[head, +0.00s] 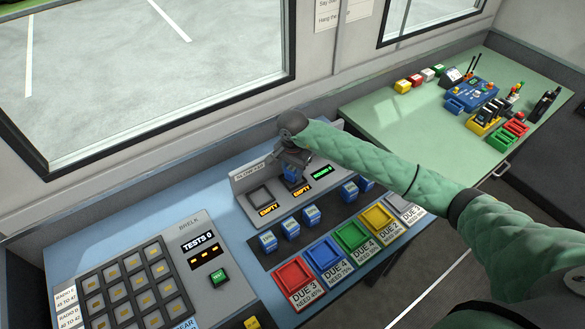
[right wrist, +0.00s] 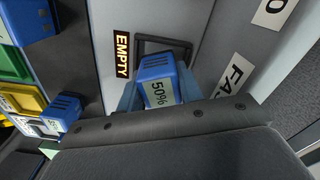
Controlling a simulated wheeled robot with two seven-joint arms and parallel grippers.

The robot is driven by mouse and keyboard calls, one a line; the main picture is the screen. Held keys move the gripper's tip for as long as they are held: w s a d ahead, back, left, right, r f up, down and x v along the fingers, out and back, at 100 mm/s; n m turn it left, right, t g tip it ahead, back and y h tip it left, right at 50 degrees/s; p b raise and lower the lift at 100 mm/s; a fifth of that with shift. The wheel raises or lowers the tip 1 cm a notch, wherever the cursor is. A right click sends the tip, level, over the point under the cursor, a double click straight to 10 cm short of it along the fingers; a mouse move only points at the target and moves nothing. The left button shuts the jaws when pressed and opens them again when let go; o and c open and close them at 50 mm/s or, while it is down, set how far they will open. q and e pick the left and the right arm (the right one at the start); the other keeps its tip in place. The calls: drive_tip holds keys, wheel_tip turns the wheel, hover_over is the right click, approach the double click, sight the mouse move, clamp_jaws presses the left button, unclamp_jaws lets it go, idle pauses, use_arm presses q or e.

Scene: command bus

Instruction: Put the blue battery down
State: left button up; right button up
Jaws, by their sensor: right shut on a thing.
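The blue battery (right wrist: 158,82), labelled 50%, sits between the fingers of my right gripper (right wrist: 160,95) in the right wrist view. In the head view my right gripper (head: 293,170) is over the grey charger panel (head: 240,181), at the slot with the middle display, and its arm hides part of the panel. In the right wrist view a dark square slot (right wrist: 178,43) lies just beyond the battery, beside a display reading EMPTY (right wrist: 122,55). I cannot tell whether the battery touches the slot. My left gripper is not in view.
Several blue batteries (head: 290,228) stand in a row in front of the charger. A keypad panel (head: 133,290) is at left. A green table (head: 400,125) with devices is at upper right.

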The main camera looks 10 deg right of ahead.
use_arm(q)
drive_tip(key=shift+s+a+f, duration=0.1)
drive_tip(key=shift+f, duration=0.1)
use_arm(e)
drive_tip(key=shift+f, duration=0.2)
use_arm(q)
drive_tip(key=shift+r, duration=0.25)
use_arm(e)
drive_tip(key=shift+f, duration=0.2)
drive_tip(key=o, duration=1)
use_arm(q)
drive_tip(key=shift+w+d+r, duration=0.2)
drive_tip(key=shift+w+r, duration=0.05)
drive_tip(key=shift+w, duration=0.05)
use_arm(e)
drive_tip(key=shift+o, duration=0.4)
